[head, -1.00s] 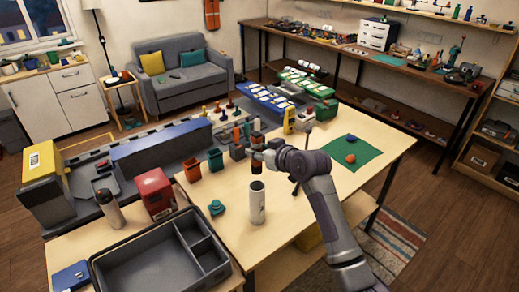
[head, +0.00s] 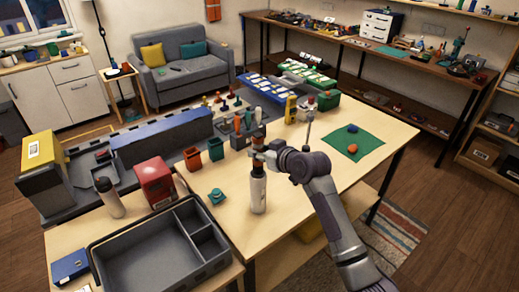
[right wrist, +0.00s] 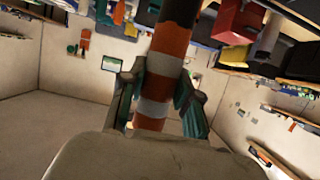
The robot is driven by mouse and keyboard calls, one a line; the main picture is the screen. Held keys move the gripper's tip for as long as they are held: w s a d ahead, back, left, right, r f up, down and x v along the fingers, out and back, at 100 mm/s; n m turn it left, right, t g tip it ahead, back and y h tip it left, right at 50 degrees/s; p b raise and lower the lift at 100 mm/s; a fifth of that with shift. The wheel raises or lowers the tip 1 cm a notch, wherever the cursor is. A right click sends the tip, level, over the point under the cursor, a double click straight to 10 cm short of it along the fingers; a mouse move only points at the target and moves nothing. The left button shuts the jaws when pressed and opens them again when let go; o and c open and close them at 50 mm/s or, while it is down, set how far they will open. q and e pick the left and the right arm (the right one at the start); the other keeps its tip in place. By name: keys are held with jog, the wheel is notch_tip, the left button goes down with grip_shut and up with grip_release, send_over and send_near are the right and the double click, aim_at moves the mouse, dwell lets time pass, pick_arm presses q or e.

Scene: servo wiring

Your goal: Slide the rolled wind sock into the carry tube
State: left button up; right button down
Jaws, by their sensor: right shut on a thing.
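The rolled wind sock (head: 257,142) is a slim upright roll with orange, white and dark bands. My right gripper (head: 259,157) is shut around it. In the right wrist view the striped roll (right wrist: 165,70) stands between the two fingers (right wrist: 160,100). The carry tube (head: 258,193) is a pale upright cylinder on the table, right below the gripper. The sock's lower end is at the tube's mouth; I cannot tell whether it is inside. My left gripper is not in view.
A teal knob-like piece (head: 216,196) lies on the table left of the tube. Orange (head: 193,159) and green (head: 216,149) bins stand behind it. A grey divided tray (head: 140,268) is at the front left. A green mat (head: 368,141) lies at right.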

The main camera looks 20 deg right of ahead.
aim_at(262, 167)
jog(key=shift+f+b, duration=1.6)
jog(key=shift+f, duration=1.4)
jog(key=c, duration=0.7)
grip_release()
jog(key=shift+c, duration=0.2)
jog(key=shift+s, duration=0.1)
jog(key=v, duration=1.2)
